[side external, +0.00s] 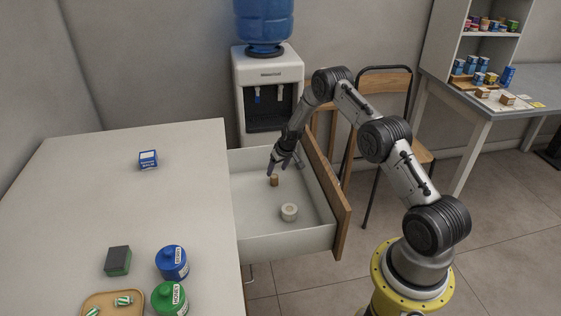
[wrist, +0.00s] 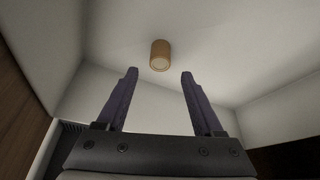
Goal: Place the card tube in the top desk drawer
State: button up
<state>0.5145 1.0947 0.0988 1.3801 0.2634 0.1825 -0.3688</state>
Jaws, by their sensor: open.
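The card tube (side external: 274,181) is a small brown cylinder on the floor of the open top desk drawer (side external: 262,236). In the wrist view the tube (wrist: 160,55) sits beyond my fingertips, centred between them, with a gap. My gripper (side external: 285,168) reaches down into the drawer, just above and beside the tube. Its two dark purple fingers (wrist: 159,75) are open and empty. The tube is apart from the drawer walls.
The desk top holds a blue box (side external: 148,159), a green-black block (side external: 118,260), blue (side external: 172,262) and green (side external: 169,298) jars and a tray (side external: 91,301). A water cooler (side external: 268,70) stands behind.

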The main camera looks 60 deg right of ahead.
jog(key=s+a+r+n, duration=0.1)
jog(key=s+a+r, duration=0.2)
jog(key=a+r, duration=0.5)
jog(key=s+a+r+n+t+y, duration=0.1)
jog(key=s+a+r, duration=0.3)
jog(key=r, duration=0.9)
jog(key=s+a+r, duration=0.3)
jog(key=a+r, duration=0.3)
jog(key=r, duration=0.4)
jog(key=s+a+r+n, duration=0.1)
jog(key=s+a+r, duration=0.3)
jog(key=s, duration=0.3)
jog(key=s+a+r+n, duration=0.1)
jog(key=s+a+r, duration=0.3)
jog(key=s, duration=0.2)
jog(key=s+a+f, duration=0.1)
jog(key=s+a, duration=0.2)
jog(key=s, duration=1.1)
jog(key=shift+s+n+y, duration=0.2)
jog(key=shift+n+y, duration=0.1)
jog(key=shift+y, duration=0.1)
